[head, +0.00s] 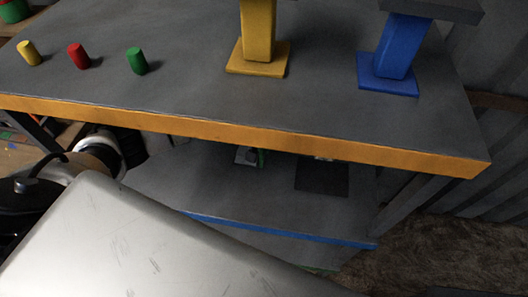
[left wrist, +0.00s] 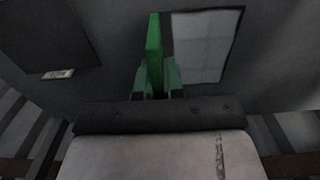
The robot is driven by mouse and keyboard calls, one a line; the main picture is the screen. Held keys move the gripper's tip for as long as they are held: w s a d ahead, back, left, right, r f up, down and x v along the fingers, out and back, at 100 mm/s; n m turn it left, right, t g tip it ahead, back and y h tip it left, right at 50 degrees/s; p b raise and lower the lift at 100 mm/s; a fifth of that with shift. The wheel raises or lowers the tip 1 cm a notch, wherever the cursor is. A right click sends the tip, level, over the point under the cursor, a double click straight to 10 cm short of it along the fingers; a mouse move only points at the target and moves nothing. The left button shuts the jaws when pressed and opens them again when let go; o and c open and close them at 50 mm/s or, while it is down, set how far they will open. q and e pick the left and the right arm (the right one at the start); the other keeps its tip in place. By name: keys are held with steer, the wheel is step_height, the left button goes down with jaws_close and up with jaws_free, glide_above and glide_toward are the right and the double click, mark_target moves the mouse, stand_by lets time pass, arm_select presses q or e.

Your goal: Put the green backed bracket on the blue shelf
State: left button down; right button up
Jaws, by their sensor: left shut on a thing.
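The green backed bracket (left wrist: 154,45) stands out as a green upright strip in the left wrist view. My left gripper (left wrist: 158,94) is shut on its near end. The blue shelf (head: 290,229) is the lower grey deck with a blue front edge. The bracket is over this shelf; I cannot tell whether it touches it. My right gripper is not in view.
A dark square (head: 322,178) with a small pale label lies on the shelf, right of the bracket. The orange-edged top (head: 240,131) overhangs it. That top carries yellow, red and green cylinders (head: 79,56), a yellow stand (head: 258,45) and a blue stand (head: 393,55).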

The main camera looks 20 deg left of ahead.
arm_select(q)
step_height(320, 180, down, 4)
steer(key=shift+r, duration=0.15)
stand_by(0.3)
steer(key=c, duration=1.2)
jaws_free()
steer(key=shift+c, duration=0.2)
step_height(320, 180, up, 12)
steer(key=shift+s, duration=0.1)
